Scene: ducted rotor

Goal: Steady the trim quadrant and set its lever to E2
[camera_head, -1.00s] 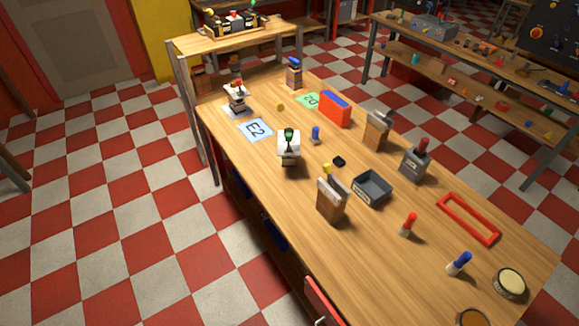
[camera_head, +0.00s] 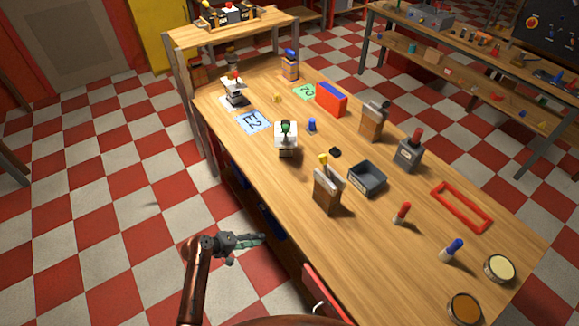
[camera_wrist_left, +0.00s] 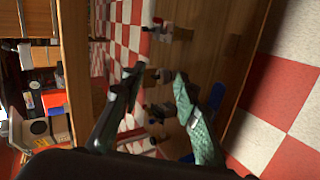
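Several lever devices stand on the wooden table (camera_head: 245,170), and I cannot tell which is the trim quadrant. One is white with a green knob (camera_head: 286,141), near the table's left edge. A white one with a red knob (camera_head: 235,97) stands farther back. A blue card marked E2 (camera_head: 253,121) lies between these two. Brown wedge-shaped devices stand to the right, one with a yellow knob (camera_head: 327,190). No lever markings are readable. My left gripper (camera_head: 262,239) is beside the table's left side, apart from every device. Its fingers are spread and empty in the left wrist view (camera_wrist_left: 157,88). My right gripper is not in view.
A grey open tray (camera_head: 367,180), a red-and-blue box (camera_head: 331,99), a grey device with a red knob (camera_head: 409,152) and a red frame (camera_head: 461,206) crowd the table. A green card (camera_head: 304,92) lies at the back. The table's left edge is near my left gripper.

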